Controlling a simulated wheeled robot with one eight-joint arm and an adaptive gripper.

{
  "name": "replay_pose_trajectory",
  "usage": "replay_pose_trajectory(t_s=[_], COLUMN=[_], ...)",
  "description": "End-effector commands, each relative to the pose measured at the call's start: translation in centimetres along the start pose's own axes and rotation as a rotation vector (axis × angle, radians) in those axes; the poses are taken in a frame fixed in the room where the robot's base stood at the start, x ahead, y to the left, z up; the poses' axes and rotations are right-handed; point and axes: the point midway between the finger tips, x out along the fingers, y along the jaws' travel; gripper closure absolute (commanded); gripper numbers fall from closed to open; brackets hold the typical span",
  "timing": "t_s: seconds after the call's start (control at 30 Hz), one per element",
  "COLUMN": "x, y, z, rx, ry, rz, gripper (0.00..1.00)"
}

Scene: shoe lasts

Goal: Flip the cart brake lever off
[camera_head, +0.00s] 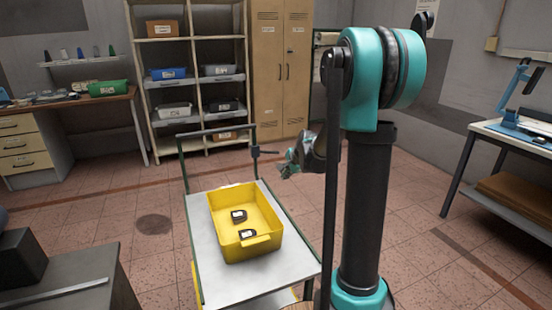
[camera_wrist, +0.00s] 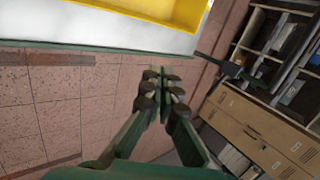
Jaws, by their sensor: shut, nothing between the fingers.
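The cart (camera_head: 290,274) has a pale deck, a green frame and an upright handle frame at its far end. A dark brake lever (camera_head: 256,152) sits on the right handle post and sticks out to the right, ending in a small knob. My gripper (camera_head: 287,168) is just right of and slightly below the lever in the head view, apart from it. In the wrist view my gripper (camera_wrist: 163,80) is shut with nothing between its fingers. The dark lever (camera_wrist: 232,68) shows there to the right of the fingertips, beside the cart's green edge.
A yellow crate (camera_head: 222,220) with two dark shoe-last pieces stands on the deck. A shelf rack (camera_head: 150,80) and tan lockers (camera_head: 268,70) stand behind. A workbench (camera_head: 465,175) is at right. The floor beside the cart is open.

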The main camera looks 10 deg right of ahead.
Motion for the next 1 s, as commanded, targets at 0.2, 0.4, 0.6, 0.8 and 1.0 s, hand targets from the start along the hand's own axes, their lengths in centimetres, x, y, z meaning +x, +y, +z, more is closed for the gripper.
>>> replay_pose_trajectory(t_s=[0.2, 0.4, 0.6, 0.8, 1.0], x=[4.9, 9.5, 14.3, 19.3, 24.2], y=[-5.5, -9.7, -13.1, -15.5, -17.1], z=[-3.1, -5.9, -8.9, -11.8, -14.7], rx=[0.302, 0.582, 0.864, 1.144, 1.421], ry=[-0.030, -0.072, -0.126, -0.193, -0.272], rz=[-0.068, -0.124, -0.174, -0.214, -0.246], gripper=[1.00, 1.00, 1.00, 1.00, 1.00])
